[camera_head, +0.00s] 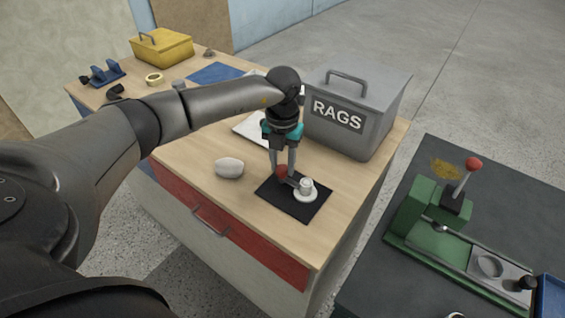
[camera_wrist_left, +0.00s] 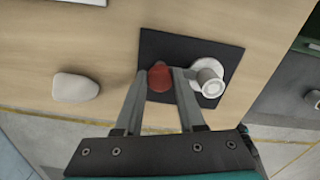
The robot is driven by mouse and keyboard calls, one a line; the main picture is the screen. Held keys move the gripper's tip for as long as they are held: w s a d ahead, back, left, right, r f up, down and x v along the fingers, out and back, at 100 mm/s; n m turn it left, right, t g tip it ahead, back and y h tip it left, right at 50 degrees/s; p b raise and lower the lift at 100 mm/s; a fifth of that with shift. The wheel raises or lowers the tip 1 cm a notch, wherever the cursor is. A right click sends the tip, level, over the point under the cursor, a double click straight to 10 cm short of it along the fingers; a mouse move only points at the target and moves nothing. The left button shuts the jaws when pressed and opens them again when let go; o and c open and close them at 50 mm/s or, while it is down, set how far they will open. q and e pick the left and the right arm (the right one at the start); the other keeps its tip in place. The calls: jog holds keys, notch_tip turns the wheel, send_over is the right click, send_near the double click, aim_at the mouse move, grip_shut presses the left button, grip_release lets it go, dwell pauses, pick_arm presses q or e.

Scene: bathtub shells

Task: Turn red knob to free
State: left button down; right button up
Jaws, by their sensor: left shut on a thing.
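The red knob (camera_head: 281,172) is a small rounded red piece at the left end of a white-and-grey fitting (camera_head: 305,189) on a black mat (camera_head: 287,205). My left gripper (camera_head: 283,166) points down over the mat, its fingers closed on either side of the red knob. In the left wrist view the red knob (camera_wrist_left: 160,80) shows between the two fingertips (camera_wrist_left: 161,74). The fitting, a pale round base with a short upright cylinder (camera_wrist_left: 209,78), is just right of the fingers. How the knob joins the fitting is partly hidden. My right gripper is not in view.
A pale rounded stone-like object (camera_head: 229,167) lies left of the mat. A grey RAGS box (camera_head: 385,100) stands close behind the gripper. A yellow box (camera_head: 161,48) is at the far left. A green machine with a red-balled lever (camera_head: 473,164) is on the right bench.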

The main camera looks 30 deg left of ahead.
pick_arm(q)
jog(key=shift+m, duration=0.5)
jog(key=m+b, duration=0.1)
jog(key=m, duration=0.2)
jog(key=shift+m, duration=0.4)
jog(key=m+b, duration=0.1)
jog(key=m, duration=0.3)
jog(key=m+b, duration=0.1)
jog(key=m, duration=0.4)
jog(key=shift+d, duration=0.15)
jog(key=shift+s+m+b, duration=0.1)
jog(key=shift+m+b, duration=0.6)
jog(key=shift+m, duration=1.6)
jog(key=c, duration=0.5)
grip_release()
jog(key=shift+r, duration=0.1)
